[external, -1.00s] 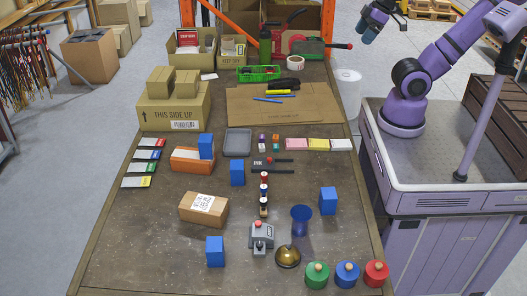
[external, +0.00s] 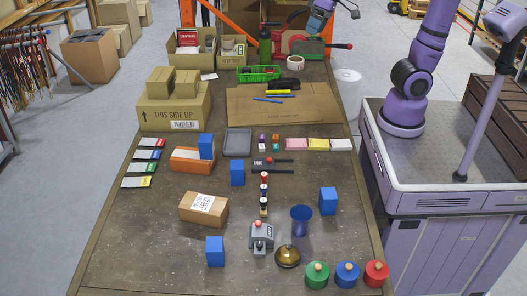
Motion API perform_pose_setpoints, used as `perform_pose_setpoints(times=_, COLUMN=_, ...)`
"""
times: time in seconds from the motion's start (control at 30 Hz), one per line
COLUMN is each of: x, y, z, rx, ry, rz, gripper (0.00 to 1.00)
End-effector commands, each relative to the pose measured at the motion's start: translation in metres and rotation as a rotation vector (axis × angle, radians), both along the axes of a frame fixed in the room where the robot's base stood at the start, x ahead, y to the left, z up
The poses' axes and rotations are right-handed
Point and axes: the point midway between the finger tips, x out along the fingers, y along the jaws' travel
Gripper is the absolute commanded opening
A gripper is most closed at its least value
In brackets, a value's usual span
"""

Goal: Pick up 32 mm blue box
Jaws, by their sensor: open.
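Several blue boxes of similar look are on the table; I cannot tell which is 32 mm wide. One blue box (external: 206,146) stands at the orange-brown block (external: 190,163). Another blue box (external: 237,173) stands near the table's middle, a third blue box (external: 328,201) at the right, and one more blue box (external: 215,251) at the front left. My gripper (external: 316,27) is high at the top of the external view, beyond the table's far right part, well away from all of them. It is open, with nothing seen in it.
A cardboard carton (external: 203,209) lies between the blue boxes. The front left tabletop is clear.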

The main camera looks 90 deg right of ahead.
Motion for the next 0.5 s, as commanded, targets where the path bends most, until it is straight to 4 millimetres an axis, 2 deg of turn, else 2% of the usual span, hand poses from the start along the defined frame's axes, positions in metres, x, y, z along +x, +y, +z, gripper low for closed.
perform_pose_setpoints(times=0.03, x=0.018, y=0.01, z=-0.003, rx=0.021, ry=0.02, rz=-0.021, gripper=0.83)
perform_pose_setpoints(times=0.1, x=0.041, y=0.023, z=-0.006, rx=0.051, ry=0.042, rz=-0.061, gripper=0.83)
perform_pose_setpoints(times=0.27, x=0.092, y=0.056, z=-0.02, rx=0.119, ry=0.1, rz=-0.154, gripper=0.83)
perform_pose_setpoints(times=0.5, x=0.163, y=0.113, z=-0.057, rx=0.206, ry=0.193, rz=-0.298, gripper=0.83)
